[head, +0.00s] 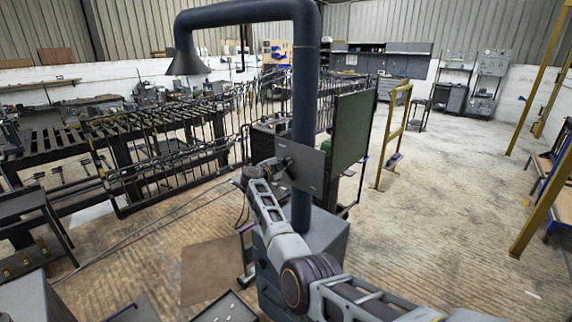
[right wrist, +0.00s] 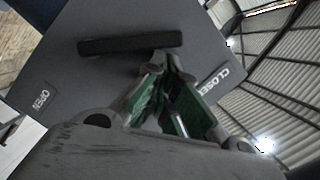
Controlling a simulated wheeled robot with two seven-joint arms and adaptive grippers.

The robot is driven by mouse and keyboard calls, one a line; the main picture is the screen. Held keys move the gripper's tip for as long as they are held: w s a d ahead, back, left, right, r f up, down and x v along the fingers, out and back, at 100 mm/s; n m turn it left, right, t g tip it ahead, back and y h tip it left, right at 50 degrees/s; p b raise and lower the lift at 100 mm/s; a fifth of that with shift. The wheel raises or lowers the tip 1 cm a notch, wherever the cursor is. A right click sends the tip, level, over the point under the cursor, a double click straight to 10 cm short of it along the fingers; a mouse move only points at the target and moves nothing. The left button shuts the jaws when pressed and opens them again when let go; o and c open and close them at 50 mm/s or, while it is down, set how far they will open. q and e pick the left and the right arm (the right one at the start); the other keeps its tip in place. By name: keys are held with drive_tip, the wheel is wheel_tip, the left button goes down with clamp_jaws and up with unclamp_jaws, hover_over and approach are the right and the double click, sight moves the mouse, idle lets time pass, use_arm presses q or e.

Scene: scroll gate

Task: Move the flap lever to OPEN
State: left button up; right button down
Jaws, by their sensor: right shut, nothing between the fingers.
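A grey plate (head: 310,170) stands on the front of the thick dark duct (head: 306,80) in the head view. In the right wrist view the plate (right wrist: 100,75) is close and tilted, with an OPEN label (right wrist: 42,98) at the left and a CLOSED label (right wrist: 214,80) at the right. A dark bar (right wrist: 120,44) lies across the plate; I cannot tell whether it is the flap lever. My right gripper (head: 286,162) is shut and empty at the plate. Its fingertips (right wrist: 167,62) are by the bar's right end; contact is unclear. My left gripper is out of view.
A dark green panel (head: 352,128) stands just right of the plate. Black metal gates and racks (head: 170,170) fill the left. A yellow frame (head: 394,135) stands farther right. Open floor (head: 430,210) lies to the right.

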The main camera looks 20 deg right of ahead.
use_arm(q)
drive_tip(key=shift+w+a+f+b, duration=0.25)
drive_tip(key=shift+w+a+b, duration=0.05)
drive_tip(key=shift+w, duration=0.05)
use_arm(e)
drive_tip(key=n, duration=0.1)
drive_tip(key=w+f+n+g, duration=0.1)
drive_tip(key=w+n, duration=0.1)
drive_tip(key=n, duration=0.1)
drive_tip(key=shift+a+f+g, duration=0.25)
drive_tip(key=shift+a+g, duration=0.15)
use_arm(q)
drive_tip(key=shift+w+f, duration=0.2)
use_arm(e)
drive_tip(key=shift+w+a+f, duration=0.1)
drive_tip(key=shift+w+f, duration=0.1)
drive_tip(key=shift+w, duration=0.05)
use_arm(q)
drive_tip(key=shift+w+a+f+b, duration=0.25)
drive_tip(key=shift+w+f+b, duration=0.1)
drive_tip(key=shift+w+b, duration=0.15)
use_arm(e)
drive_tip(key=shift+w+a+f, duration=0.2)
drive_tip(key=shift+w+f, duration=0.25)
drive_tip(key=shift+f, duration=0.1)
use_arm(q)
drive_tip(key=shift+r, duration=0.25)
use_arm(e)
drive_tip(key=shift+r, duration=0.25)
